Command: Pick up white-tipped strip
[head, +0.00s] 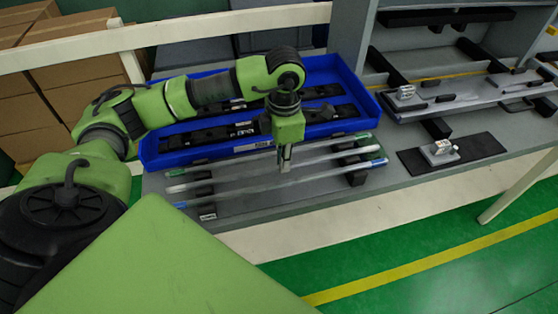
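Three long thin strips lie side by side across dark supports at the front of the grey bench. The middle one is the white-tipped strip (220,181), with a pale white left end. My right gripper is not in view.
A blue tray (150,150) with dark parts lies behind the strips, under my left arm. A black mat (480,146) with a small metal-coloured part (440,150) lies to the right, near fixtures on the grey bench. Cardboard boxes (75,75) stand behind a rail at back left.

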